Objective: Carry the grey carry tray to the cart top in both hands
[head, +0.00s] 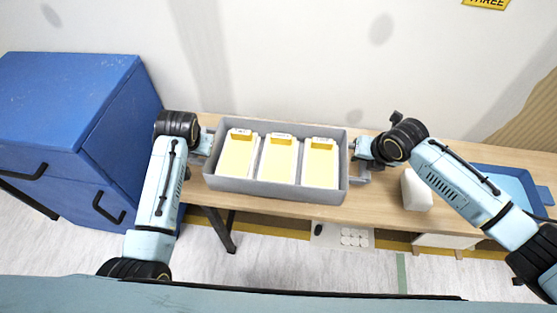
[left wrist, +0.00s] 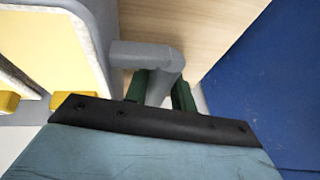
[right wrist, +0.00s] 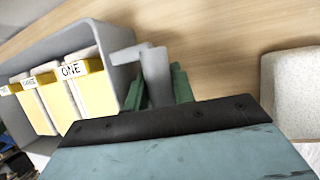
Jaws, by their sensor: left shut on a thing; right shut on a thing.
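The grey carry tray (head: 272,190) is level at the table's left part, its front side overlapping the table's front edge in the head view. I cannot tell whether it touches the table. It holds three white boxes with pale yellow faces; one label reads ONE (right wrist: 75,71) in the right wrist view. My left gripper (head: 207,143) is shut on the tray's left handle (left wrist: 140,54). My right gripper (head: 361,161) is shut on its right handle (right wrist: 155,72). No piece clearly named as the cart shows; a blue cabinet (head: 65,75) with a flat, bare top stands at the left.
The wooden table (head: 376,205) extends right. A white rounded block (head: 416,190) and a blue tray (head: 506,180) are on it, beside and behind my right arm. A board with white discs (head: 343,237) is below the table. The wall is close behind.

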